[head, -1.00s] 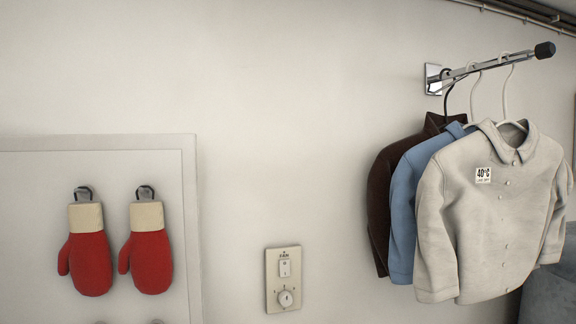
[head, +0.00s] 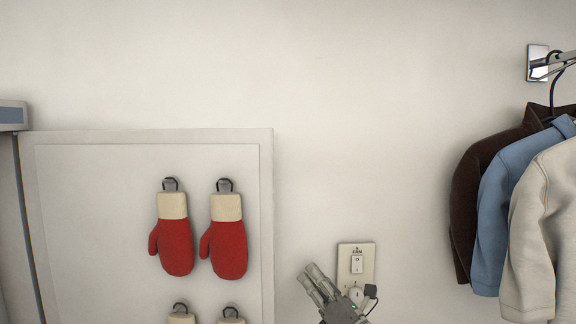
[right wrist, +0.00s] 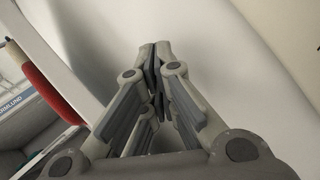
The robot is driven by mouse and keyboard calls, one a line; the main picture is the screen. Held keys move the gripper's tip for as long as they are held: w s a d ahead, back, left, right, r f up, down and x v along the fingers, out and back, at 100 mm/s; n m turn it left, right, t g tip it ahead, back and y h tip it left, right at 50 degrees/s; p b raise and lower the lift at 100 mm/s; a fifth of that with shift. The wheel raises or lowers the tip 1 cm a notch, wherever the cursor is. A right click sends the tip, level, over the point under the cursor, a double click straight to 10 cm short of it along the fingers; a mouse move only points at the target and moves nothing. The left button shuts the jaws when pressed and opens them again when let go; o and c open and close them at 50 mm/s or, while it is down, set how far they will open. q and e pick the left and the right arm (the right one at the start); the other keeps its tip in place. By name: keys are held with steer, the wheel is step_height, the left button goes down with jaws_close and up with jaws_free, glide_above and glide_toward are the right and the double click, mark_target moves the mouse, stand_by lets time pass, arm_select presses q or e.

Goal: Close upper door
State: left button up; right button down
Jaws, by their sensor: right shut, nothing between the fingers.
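A pale framed panel (head: 100,220) fills the lower left of the head view. Red mitts with cream cuffs hang on hooks on it. I cannot tell whether this panel is the upper door, and no handle shows on it. My right gripper (head: 309,273) is low in the head view, right of the panel and in front of the wall switch plate. Its fingers are shut with nothing between them. In the right wrist view the closed fingertips (right wrist: 157,50) point toward a pale surface. My left gripper is not in view.
The switch plate (head: 358,258) is partly behind my right gripper. Jackets (head: 490,205) hang from a wall rail at right. A grey unit (head: 12,117) stands at the left edge. The right wrist view shows a red mitt (right wrist: 50,95) at left.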

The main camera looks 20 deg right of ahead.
steer(key=s+d+r+n+g+y+p, duration=0.1)
steer(key=s+r+n+g+y, duration=0.3)
steer(key=r+n, duration=1)
steer(key=s+r+n+g+y+p, duration=0.15)
steer(key=r+n+g, duration=0.35)
steer(key=r+n, duration=0.95)
steer(key=w+a+f+p, duration=0.1)
steer(key=w+a, duration=0.1)
steer(key=w+a+f+n+p, duration=0.1)
steer(key=w+a+p, duration=0.1)
steer(key=w+a+f+n+p, duration=0.1)
steer(key=a, duration=0.2)
steer(key=shift+w+n+g+p, duration=0.25)
steer(key=shift+w+g+p, duration=0.05)
steer(key=shift+w, duration=0.1)
